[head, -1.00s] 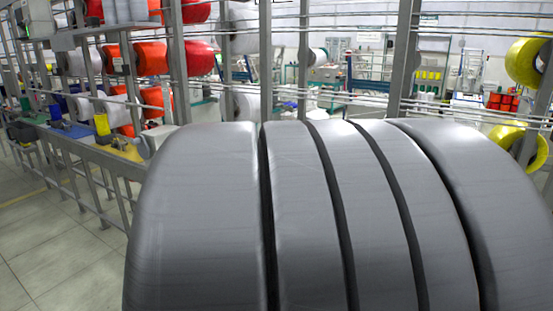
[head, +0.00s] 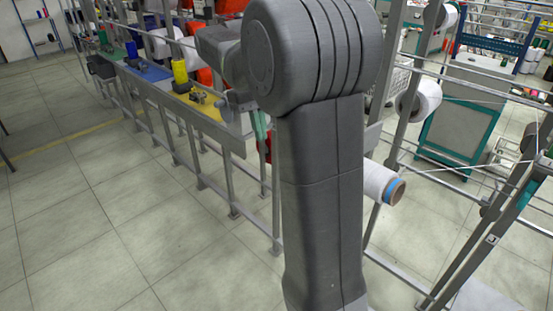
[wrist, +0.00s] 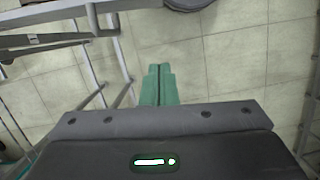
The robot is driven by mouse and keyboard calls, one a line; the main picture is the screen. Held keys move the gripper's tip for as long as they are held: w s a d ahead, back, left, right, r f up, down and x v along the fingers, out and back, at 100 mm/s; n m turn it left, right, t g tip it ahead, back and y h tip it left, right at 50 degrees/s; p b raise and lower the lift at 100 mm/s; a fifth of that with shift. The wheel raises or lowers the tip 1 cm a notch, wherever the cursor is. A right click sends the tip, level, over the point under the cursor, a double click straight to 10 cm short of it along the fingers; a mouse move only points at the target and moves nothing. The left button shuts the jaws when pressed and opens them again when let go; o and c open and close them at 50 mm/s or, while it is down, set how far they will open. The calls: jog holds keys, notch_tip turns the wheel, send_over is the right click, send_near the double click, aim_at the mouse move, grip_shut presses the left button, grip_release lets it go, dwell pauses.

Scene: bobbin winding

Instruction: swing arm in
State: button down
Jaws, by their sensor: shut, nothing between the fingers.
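My gripper (wrist: 158,84) shows in the wrist view with its two green fingers together and nothing between them. It points down over bare floor tiles, beside the metal frame. In the head view my grey arm covers the middle and hides the right end of the rail bench. On that bench stand winding stations with coloured plates: a yellow plate (head: 206,106) with a yellow bobbin (head: 180,72), and a blue plate (head: 152,73) with a blue bobbin (head: 131,49) near it. I cannot clearly make out a swing arm on any station.
A metal rail bench (head: 158,88) runs along the left. A white spool with a blue band (head: 383,184) sticks out from the frame right of my arm. Another white spool (head: 421,98) hangs on the rack. Floor at lower left is clear.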

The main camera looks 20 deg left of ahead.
jog(key=s+d+f, duration=0.1)
jog(key=d+f, duration=0.2)
jog(key=f, duration=0.1)
jog(key=s+d+f+p, duration=0.1)
jog(key=s+d+f, duration=0.1)
jog(key=f, duration=0.3)
jog(key=shift+s+d+f, duration=0.2)
jog(key=shift+s+d, duration=0.05)
jog(key=shift+d, duration=0.2)
jog(key=shift+s+d, duration=0.1)
